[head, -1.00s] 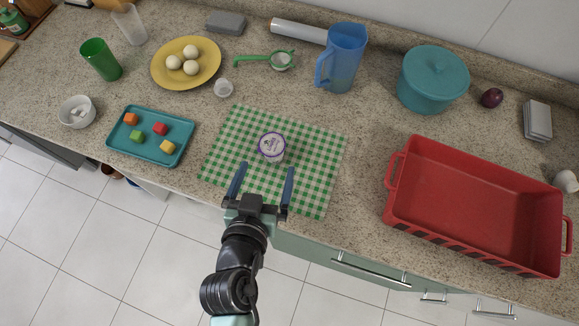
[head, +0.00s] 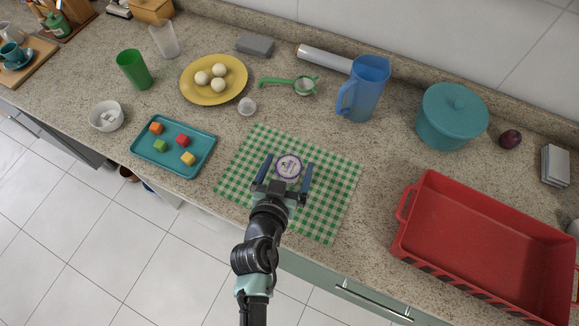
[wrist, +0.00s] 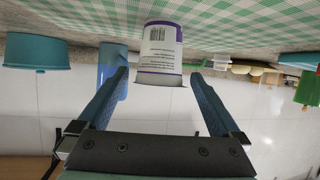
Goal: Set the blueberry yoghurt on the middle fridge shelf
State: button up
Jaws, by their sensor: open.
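The yoghurt cup (head: 288,167), white with a purple rim and a printed lid, stands on a green-and-white checked cloth (head: 335,195) on the counter. In the wrist view the cup (wrist: 160,50) appears upside down, with a barcode label facing me. My gripper (head: 288,168) is open, with one blue finger on each side of the cup near its front. In the wrist view the gripper (wrist: 160,84) has its fingertips close to the cup, with gaps showing on both sides. No fridge or fridge shelf is in view.
A teal tray (head: 150,158) with coloured cubes lies left of the cloth. A large red bin (head: 490,240) fills the right.

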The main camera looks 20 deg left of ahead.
aim_at(289, 165)
jog(key=shift+x, duration=1.75)
jog(key=c, duration=1.4)
jog(key=shift+r, duration=0.2)
grip_shut()
